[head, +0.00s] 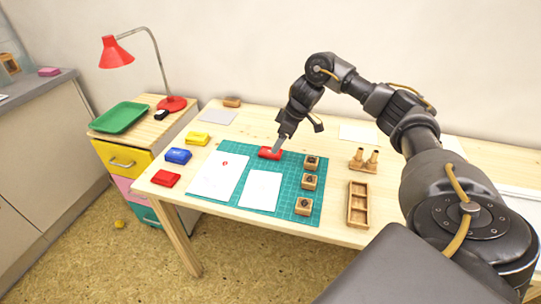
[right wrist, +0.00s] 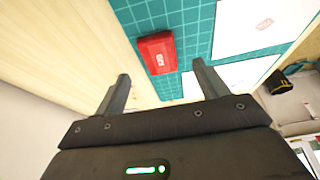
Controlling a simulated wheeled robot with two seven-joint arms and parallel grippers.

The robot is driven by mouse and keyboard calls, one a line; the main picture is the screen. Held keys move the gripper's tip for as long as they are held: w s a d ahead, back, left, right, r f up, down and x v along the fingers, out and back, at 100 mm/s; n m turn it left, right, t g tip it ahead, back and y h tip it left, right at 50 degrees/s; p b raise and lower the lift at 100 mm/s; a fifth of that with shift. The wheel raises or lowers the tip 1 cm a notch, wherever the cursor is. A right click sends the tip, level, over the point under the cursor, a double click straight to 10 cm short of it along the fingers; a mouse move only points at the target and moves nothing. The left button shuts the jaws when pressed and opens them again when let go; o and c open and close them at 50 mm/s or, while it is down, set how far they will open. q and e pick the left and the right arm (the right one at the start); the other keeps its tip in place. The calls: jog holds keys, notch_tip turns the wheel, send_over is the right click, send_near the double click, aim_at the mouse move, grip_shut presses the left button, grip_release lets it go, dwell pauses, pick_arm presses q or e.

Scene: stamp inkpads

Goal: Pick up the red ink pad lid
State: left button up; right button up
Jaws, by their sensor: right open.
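A red ink pad (head: 270,153) with its lid on top lies at the back edge of the green cutting mat. In the right wrist view the red lid (right wrist: 157,53) shows a pale printed label. I cannot tell whether a base is under it. My right gripper (head: 279,146) is close above the red piece. In the right wrist view its two fingers (right wrist: 163,80) are spread apart and empty, with the red lid beyond their tips, apart from them. Another red pad (head: 165,178) lies at the table's left edge. My left gripper is not in view.
The green mat (head: 232,206) bears two white sheets and several wooden stamps (head: 308,181). Blue (head: 178,155) and yellow (head: 197,138) pads lie left of it. A wooden stand (head: 363,161) and a wooden tray (head: 358,205) are to the right.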

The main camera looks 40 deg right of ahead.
jog(key=shift+b+x, duration=0.55)
jog(key=shift+x, duration=1.6)
jog(key=shift+w+a+f, duration=0.2)
jog(key=shift+w+f, duration=0.1)
jog(key=shift+f, duration=0.1)
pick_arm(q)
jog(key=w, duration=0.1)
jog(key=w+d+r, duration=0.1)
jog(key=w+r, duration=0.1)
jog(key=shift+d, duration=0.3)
pick_arm(e)
jog(key=shift+c, duration=0.4)
jog(key=c, duration=1)
